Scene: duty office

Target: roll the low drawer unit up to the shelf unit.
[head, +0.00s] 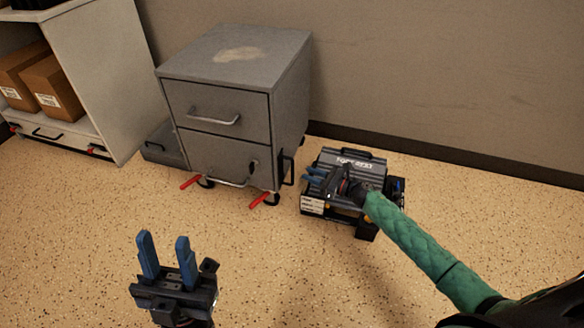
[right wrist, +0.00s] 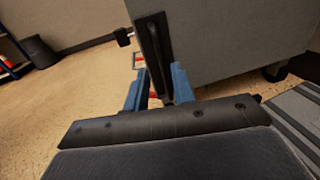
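The low drawer unit (head: 230,110) is grey with two drawers, standing on casters with red levers (head: 265,199) at its front. A black vertical handle (head: 287,168) is on its right side; in the right wrist view the handle (right wrist: 155,50) shows large. My right gripper (head: 311,176) is just right of that handle, its blue fingers apart, one on each side of the handle's line; contact is unclear. My left gripper (head: 167,260) is open and empty, in front of the unit. The shelf unit (head: 105,70) stands at the left, with a gap between them.
A flat dark grey box (head: 163,146) lies on the floor between the shelf unit and the drawer unit. Cardboard boxes (head: 52,88) sit in the shelf unit. The front floor is clear.

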